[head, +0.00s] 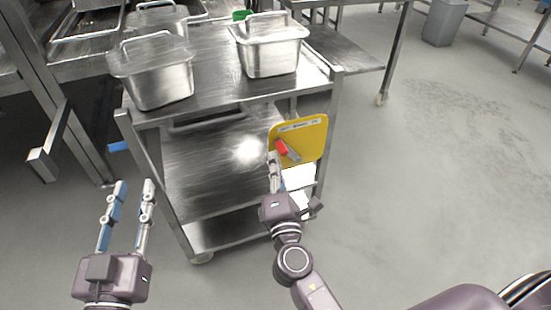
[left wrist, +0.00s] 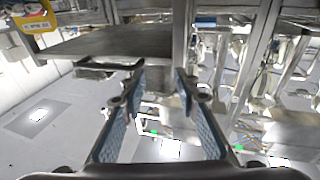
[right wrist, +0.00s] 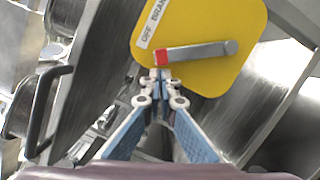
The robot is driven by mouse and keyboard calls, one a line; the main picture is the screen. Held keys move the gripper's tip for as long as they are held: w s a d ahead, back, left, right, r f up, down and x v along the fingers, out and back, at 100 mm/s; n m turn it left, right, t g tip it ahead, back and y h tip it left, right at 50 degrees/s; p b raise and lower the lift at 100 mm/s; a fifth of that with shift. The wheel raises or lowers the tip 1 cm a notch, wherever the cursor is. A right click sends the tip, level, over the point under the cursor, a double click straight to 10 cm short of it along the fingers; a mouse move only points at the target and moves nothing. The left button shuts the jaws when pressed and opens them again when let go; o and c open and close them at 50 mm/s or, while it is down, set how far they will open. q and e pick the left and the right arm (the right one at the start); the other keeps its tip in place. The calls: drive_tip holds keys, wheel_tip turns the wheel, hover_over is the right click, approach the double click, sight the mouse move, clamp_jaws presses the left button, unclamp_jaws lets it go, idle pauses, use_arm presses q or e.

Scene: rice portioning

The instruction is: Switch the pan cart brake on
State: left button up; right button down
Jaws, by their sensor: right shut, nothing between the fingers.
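The pan cart (head: 225,95) is a steel trolley. A yellow brake panel (head: 312,140) is fixed at its right front side, with a label strip along the top. A grey lever with a red end (head: 281,148) is mounted on it; the red end points up-left in the head view and left in the right wrist view (right wrist: 161,57). My right gripper (right wrist: 161,75) is shut and empty, its tips just below the red end; I cannot tell whether they touch. My left gripper (head: 134,185) is open and empty, left of the cart.
Lidded steel pans (head: 155,75) stand on the cart's top, another one (head: 270,50) at the right. A steel table (head: 340,45) is behind the cart. A grey bin (head: 444,22) stands at the back right. The floor to the right is clear.

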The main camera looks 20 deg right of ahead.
use_arm(q)
drive_tip(key=shift+f, duration=0.25)
drive_tip(key=shift+f, duration=0.1)
